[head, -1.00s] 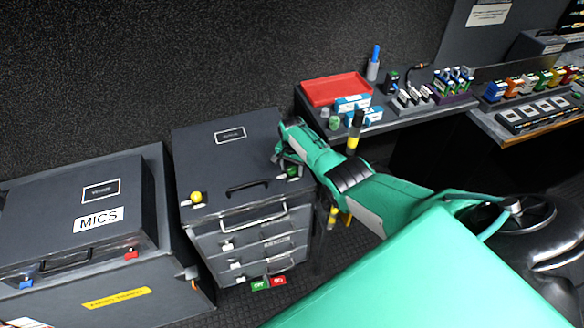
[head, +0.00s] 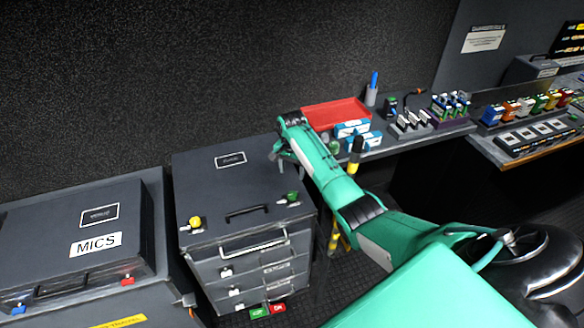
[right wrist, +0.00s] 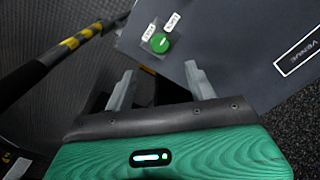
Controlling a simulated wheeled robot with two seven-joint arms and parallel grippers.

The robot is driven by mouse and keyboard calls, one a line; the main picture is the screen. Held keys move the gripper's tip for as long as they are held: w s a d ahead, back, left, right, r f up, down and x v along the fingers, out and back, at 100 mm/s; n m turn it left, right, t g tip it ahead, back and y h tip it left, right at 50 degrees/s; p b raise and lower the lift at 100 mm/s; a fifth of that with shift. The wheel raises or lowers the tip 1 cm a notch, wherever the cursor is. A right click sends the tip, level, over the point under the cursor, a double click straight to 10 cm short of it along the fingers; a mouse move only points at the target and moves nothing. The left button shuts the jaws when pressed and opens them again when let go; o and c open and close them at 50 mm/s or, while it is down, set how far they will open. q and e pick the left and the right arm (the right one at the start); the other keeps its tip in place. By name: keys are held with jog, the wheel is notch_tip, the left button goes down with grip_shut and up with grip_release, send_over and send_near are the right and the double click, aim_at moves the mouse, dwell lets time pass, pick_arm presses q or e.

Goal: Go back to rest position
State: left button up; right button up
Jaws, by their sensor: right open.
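My right gripper (head: 280,151) is above the right back part of the dark drawer case's lid in the head view. In the right wrist view its two grey fingers (right wrist: 160,88) are spread apart with nothing between them. The drawer case (head: 215,187) has a green knob (head: 292,197) at its right front corner and a yellow knob (head: 195,222) at its left front corner. The green knob also shows beyond the fingers in the right wrist view (right wrist: 160,43), apart from them. My left gripper is not in view.
The MICS case (head: 72,240) stands on the left. A shelf with a red tray (head: 335,113), blue-white boxes and small gear runs along the back right. A yellow-black striped pole (head: 355,157) stands by my right arm. Dark floor (head: 350,285) shows beside the drawer case.

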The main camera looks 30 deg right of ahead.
jog(key=shift+r, duration=0.9)
